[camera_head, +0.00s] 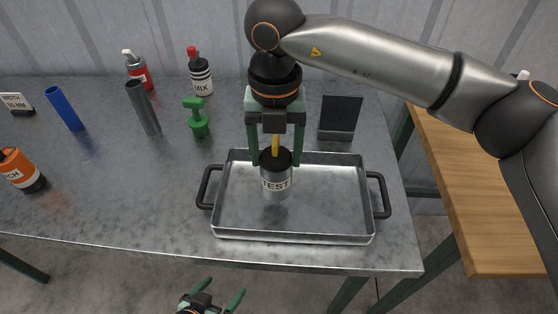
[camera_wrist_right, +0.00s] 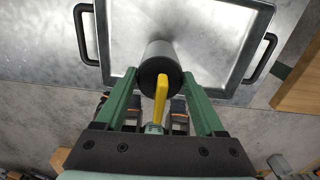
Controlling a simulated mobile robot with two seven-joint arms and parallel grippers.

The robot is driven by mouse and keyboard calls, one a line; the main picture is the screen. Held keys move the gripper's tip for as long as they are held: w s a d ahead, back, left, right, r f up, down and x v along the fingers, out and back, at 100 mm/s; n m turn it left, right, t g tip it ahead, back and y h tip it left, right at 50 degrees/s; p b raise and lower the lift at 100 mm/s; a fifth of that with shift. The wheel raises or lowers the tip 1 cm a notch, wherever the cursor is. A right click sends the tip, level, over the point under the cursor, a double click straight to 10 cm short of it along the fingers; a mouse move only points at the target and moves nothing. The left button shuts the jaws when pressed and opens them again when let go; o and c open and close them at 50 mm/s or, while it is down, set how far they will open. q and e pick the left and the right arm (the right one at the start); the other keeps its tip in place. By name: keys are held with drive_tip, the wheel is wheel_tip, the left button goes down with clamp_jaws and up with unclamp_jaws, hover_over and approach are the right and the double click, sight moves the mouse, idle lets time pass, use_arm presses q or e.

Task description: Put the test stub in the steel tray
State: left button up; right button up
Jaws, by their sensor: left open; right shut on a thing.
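The test stub (camera_head: 276,185) is a grey cylinder with a dark top, a yellow tab and a TEST label. It is upright within the outline of the steel tray (camera_head: 294,239); I cannot tell whether it touches the floor. My right gripper (camera_head: 275,160) points down from above, shut on the stub with a green finger on each side. In the right wrist view the stub (camera_wrist_right: 160,62) sits between the fingertips, over the tray (camera_wrist_right: 225,90). My left gripper (camera_head: 222,291) is open and empty, low in front of the table.
A dark upright plate (camera_head: 341,113) stands behind the tray. To the left are a green object (camera_head: 197,120), a grey tube (camera_head: 143,108), a blue tube (camera_head: 65,108), an orange bottle (camera_head: 21,169) and a MIX bottle (camera_head: 201,75). A wooden bench (camera_head: 500,220) is at right.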

drive_tip(key=shift+w+f, duration=0.4)
drive_tip(key=f, duration=0.3)
drive_tip(key=shift+w+d+f, duration=0.1)
drive_tip(key=shift+w+d, duration=0.1)
drive_tip(key=shift+w, duration=0.1)
drive_tip(key=shift+f, duration=0.3)
drive_tip(key=shift+f, duration=0.25)
drive_tip(key=o, duration=1.5)
drive_tip(key=shift+r, duration=0.1)
wheel_tip(320, 180, up, 12)
drive_tip(key=shift+r, duration=0.2)
drive_tip(key=shift+s+f, duration=0.1)
